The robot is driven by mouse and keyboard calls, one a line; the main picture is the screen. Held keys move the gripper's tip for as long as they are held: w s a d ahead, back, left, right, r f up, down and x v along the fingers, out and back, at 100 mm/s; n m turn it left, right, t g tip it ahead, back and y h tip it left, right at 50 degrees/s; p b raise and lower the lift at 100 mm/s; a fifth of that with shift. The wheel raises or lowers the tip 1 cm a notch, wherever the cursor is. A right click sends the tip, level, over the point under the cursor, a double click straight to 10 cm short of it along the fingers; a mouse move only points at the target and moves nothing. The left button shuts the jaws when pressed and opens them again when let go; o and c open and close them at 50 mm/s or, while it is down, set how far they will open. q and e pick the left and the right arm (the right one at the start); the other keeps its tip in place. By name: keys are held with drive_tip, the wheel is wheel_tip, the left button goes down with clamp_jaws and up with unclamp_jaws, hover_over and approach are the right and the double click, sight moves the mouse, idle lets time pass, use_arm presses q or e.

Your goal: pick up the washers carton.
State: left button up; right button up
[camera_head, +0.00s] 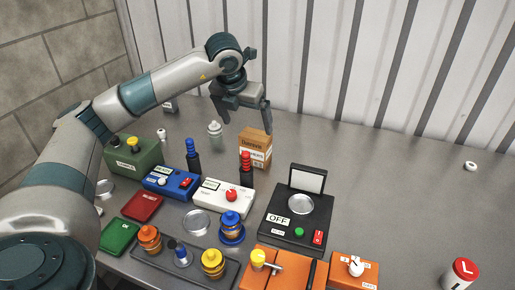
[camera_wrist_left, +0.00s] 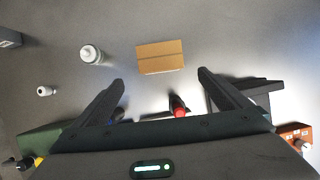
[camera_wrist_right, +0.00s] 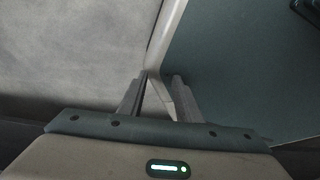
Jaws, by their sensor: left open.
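The washers carton (camera_head: 255,148) is a small brown cardboard box with a printed label, upright on the grey table near the back middle. In the left wrist view the carton's top (camera_wrist_left: 161,57) shows plain, with a seam across it. My left gripper (camera_head: 246,124) is open and empty, above the table and just behind and above the carton in the head view. In the left wrist view the carton lies beyond the gap between the fingertips (camera_wrist_left: 161,79), untouched. My right gripper (camera_wrist_right: 160,78) shows only in its own wrist view, its fingers partly apart with nothing visibly held.
A grey-white bottle (camera_head: 215,135) stands left of the carton. A red-topped black post (camera_head: 246,168) is close in front, and a blue-topped post (camera_head: 192,156) is front left. A black scale (camera_head: 292,228) with a raised panel is front right. The table's right side is mostly clear.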

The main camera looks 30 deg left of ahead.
sight(254, 143)
use_arm(q)
drive_tip(key=p+x, duration=0.2)
drive_tip(key=x, duration=0.2)
drive_tip(key=p+x, duration=0.2)
drive_tip(key=x, duration=0.5)
drive_tip(key=shift+f, duration=0.1)
drive_tip(key=shift+w+f+p, duration=0.2)
drive_tip(key=shift+f+p, duration=0.1)
drive_tip(key=shift+f, duration=0.25)
use_arm(e)
drive_tip(key=shift+g, duration=0.5)
drive_tip(key=shift+s+d+r, duration=0.2)
drive_tip(key=shift+s+r, duration=0.35)
drive_tip(key=shift+r, duration=0.05)
drive_tip(key=shift+s+d+r, duration=0.25)
drive_tip(key=shift+s+r, duration=0.35)
drive_tip(key=shift+r, duration=0.05)
drive_tip(key=shift+s+d+r, duration=0.2)
drive_tip(key=shift+s+r, duration=0.35)
drive_tip(key=shift+r, duration=0.05)
